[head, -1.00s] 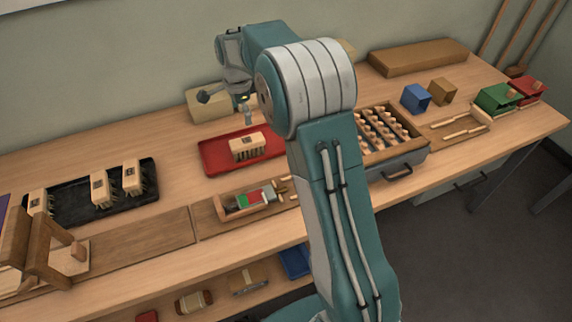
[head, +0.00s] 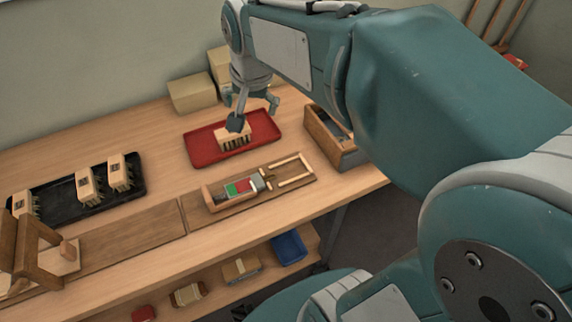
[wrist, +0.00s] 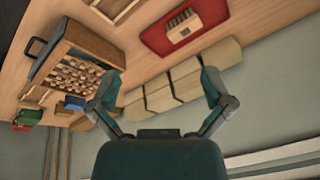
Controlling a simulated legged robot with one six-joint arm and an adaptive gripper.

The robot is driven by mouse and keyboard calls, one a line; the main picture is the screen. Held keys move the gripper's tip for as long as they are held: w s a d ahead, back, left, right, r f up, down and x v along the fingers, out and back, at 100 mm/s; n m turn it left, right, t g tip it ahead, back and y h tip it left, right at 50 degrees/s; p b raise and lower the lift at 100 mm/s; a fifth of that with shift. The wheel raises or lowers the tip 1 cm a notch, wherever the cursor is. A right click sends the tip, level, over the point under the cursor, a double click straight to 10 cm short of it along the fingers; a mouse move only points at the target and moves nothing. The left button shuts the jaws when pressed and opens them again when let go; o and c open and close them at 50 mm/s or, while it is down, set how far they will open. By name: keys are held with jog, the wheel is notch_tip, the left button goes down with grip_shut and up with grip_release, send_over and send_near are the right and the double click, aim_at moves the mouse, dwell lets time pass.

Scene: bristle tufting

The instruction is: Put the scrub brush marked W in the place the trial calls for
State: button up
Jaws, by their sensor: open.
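One scrub brush (head: 233,139), a pale wooden block with dark bristles, stands on the red tray (head: 200,150). It also shows in the wrist view (wrist: 182,25). Three similar brushes stand on the black tray (head: 60,205) at left: a left one (head: 25,204), a middle one (head: 88,186) and a right one (head: 120,172). Their dark marks are too small to read, so I cannot tell which is W. My gripper (head: 253,113) is open and empty, with its fingers spread; in the head view it overlaps the red tray's back edge. The wrist view shows no brush between the fingers (wrist: 160,82).
Pale boxes (head: 192,92) stand behind the red tray. A wooden holder with green and red patches (head: 238,188) lies in front of it. A wooden frame (head: 30,245) stands at front left. The wrist view shows a peg-filled drawer box (wrist: 80,72). My arm hides the bench's right side.

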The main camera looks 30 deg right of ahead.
jog(key=s+f+n+t, duration=0.2)
jog(key=s+n, duration=0.4)
jog(key=s, duration=0.9)
jog(key=shift+n, duration=0.4)
